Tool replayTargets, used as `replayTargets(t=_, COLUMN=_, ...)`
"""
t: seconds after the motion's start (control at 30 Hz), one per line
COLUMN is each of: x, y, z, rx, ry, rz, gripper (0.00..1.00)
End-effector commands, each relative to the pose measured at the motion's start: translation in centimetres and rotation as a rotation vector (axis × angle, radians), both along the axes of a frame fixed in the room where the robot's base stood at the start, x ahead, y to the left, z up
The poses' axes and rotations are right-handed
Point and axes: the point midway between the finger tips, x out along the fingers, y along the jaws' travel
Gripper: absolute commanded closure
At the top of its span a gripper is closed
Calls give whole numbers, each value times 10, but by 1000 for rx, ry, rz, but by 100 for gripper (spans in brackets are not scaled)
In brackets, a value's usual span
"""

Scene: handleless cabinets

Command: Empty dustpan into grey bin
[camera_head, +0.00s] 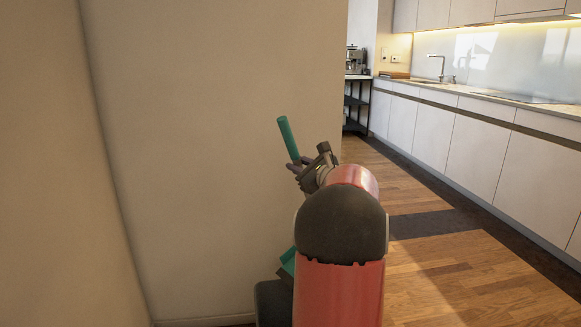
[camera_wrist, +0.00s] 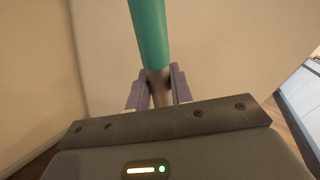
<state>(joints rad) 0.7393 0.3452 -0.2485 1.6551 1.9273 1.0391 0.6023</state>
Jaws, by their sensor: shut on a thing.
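The dustpan's teal handle (camera_head: 288,138) sticks up from my gripper (camera_head: 299,168) in the head view, leaning slightly left. My gripper is shut on the handle. The wrist view shows the teal handle (camera_wrist: 150,32) rising from between the two fingers of my gripper (camera_wrist: 159,88). A teal piece (camera_head: 288,262), likely the pan of the dustpan, shows low beside my arm, mostly hidden behind it. A dark grey shape (camera_head: 272,303) sits just below that piece; I cannot tell whether it is the grey bin. The pan's contents are not visible.
A beige wall (camera_head: 210,130) stands close in front and to the left, meeting in a corner. White handleless cabinets (camera_head: 470,150) run along the right under a counter with a sink tap. A dark shelf (camera_head: 357,105) stands at the back. Wooden floor (camera_head: 450,260) is clear on the right.

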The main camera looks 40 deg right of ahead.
Motion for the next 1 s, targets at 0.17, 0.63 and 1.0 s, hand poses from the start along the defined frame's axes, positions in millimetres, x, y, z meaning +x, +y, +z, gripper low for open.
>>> replayTargets(t=0.17, x=-1, y=-18, z=2, rx=34, ry=-4, rz=-1, gripper=100)
replayTargets(t=0.63, x=-2, y=-62, z=3, rx=134, ry=-7, rz=-1, gripper=100)
replayTargets(t=1.0, x=-2, y=-96, z=4, rx=213, ry=-9, rz=1, gripper=100)
